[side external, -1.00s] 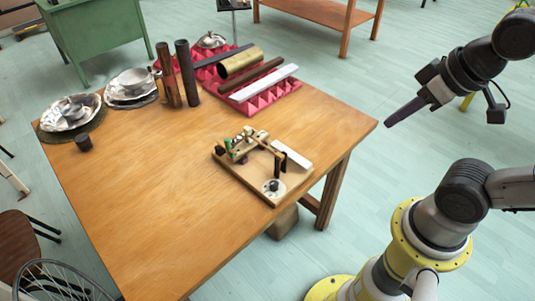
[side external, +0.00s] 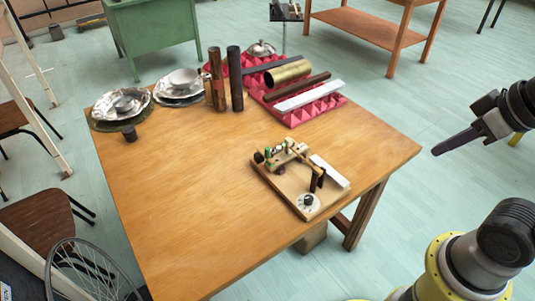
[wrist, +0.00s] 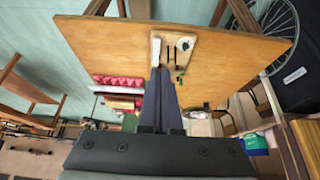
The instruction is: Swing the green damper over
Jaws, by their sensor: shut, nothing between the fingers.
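A small wooden board with a mechanism (side external: 300,178) lies near the right edge of the table.
The wooden table (side external: 190,220) is clear at its front and middle. Farther back are a red foam pad (side external: 335,103) with tubes and bars, two upright tubes (side external: 235,80), metal bowls (side external: 122,104) and a small dark cylinder (side external: 129,133).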

